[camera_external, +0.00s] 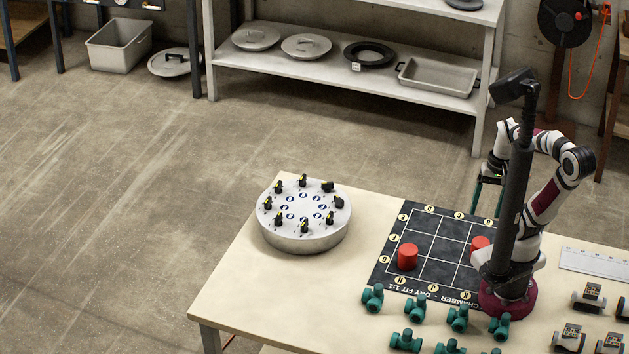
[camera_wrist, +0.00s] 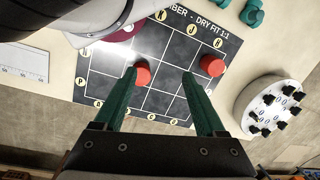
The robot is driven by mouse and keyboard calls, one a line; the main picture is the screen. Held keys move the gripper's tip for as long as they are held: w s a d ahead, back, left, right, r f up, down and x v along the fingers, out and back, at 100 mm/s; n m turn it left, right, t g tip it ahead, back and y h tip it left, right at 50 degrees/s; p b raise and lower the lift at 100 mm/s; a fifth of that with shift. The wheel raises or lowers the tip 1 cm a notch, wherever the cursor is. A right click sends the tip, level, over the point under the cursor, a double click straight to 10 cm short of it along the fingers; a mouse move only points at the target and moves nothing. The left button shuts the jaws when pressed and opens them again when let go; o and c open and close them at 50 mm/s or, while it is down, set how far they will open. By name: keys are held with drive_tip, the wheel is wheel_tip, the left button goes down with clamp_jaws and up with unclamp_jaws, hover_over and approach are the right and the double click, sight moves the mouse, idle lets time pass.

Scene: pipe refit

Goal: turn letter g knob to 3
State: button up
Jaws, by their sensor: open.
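A round grey drum (camera_external: 304,240) stands on the table left of the mat. A ring of black knobs with yellow marks sits on its top, such as the front knob (camera_external: 304,225). Blue-and-white round labels (camera_external: 290,215) lie inside the ring; their letters and numbers are too small to read, so I cannot tell which knob is g. The drum also shows at the right of the wrist view (camera_wrist: 244,104). My gripper (camera_external: 488,196), with green fingers, is over the mat's far right side, well apart from the drum. In the wrist view my gripper (camera_wrist: 158,75) is open and empty.
A black gridded mat (camera_external: 427,222) carries two red cylinders (camera_external: 407,257). Several green pipe fittings (camera_external: 415,310) line the table's front. Small dark-topped parts (camera_external: 590,297) and a white ruled plate (camera_external: 596,262) are at the right. Bare table lies around the drum.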

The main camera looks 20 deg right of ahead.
drive_tip(key=w+r+n, duration=0.1)
drive_tip(key=w, duration=0.1)
drive_tip(key=w+r+n, duration=0.1)
drive_tip(key=w+n, duration=0.1)
drive_tip(key=w+a+r+n, duration=0.1)
drive_tip(key=w+r, duration=0.1)
drive_tip(key=shift+w+r, duration=0.1)
drive_tip(key=c, duration=0.4)
drive_tip(key=shift+o, duration=0.2)
drive_tip(key=w+a+r+n, duration=0.3)
drive_tip(key=w+n, duration=0.2)
drive_tip(key=w, duration=0.2)
drive_tip(key=n+h, duration=0.2)
drive_tip(key=n, duration=2.2)
hover_over(330, 214)
wheel_tip(330, 214, down, 6)
drive_tip(key=r, duration=0.1)
wheel_tip(330, 214, down, 16)
clamp_jaws()
